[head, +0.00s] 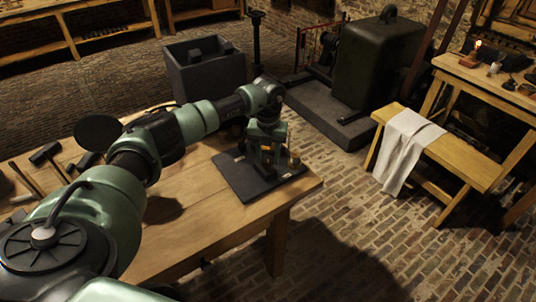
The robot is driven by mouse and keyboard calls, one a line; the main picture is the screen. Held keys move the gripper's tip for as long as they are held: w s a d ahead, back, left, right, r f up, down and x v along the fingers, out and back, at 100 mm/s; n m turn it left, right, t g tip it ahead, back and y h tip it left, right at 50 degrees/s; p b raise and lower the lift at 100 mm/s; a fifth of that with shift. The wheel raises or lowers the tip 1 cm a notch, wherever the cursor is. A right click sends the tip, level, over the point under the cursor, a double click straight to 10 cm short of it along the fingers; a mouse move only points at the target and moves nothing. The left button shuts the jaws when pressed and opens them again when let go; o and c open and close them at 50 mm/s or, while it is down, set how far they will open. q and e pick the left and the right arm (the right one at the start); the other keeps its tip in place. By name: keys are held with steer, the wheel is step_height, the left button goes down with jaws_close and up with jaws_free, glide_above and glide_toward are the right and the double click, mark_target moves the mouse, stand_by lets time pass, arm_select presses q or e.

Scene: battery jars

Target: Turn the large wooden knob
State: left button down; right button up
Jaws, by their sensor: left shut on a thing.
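A dark flat board (238,181) lies on the wooden workbench near its right corner, with a small apparatus on it. My left arm reaches in from the left, and my left gripper (267,150) points down over this board. It is shut on what looks like the large wooden knob, which it mostly hides; only small brownish bits show around the fingers. A small brown and brass-coloured piece (294,160) stands just right of the gripper on the board. My right gripper is not in view.
The workbench (205,225) holds hammers (45,153) at its left. Behind it stands a dark open bin (207,75). A large dark machine (375,65) stands behind, and a bench (450,155) with a white cloth (406,145) is at right. Brick floor is clear between.

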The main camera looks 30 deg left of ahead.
mark_target(268, 158)
arm_select(q)
steer(key=shift+w+r+n, duration=0.1)
steer(key=shift+r+n, duration=0.05)
steer(key=shift+n, duration=0.75)
steer(key=shift+a, duration=0.1)
steer(key=c, duration=0.9)
jaws_free()
steer(key=shift+o, duration=0.2)
step_height(268, 158, up, 8)
steer(key=shift+f+b, duration=0.15)
steer(key=shift+b, duration=0.45)
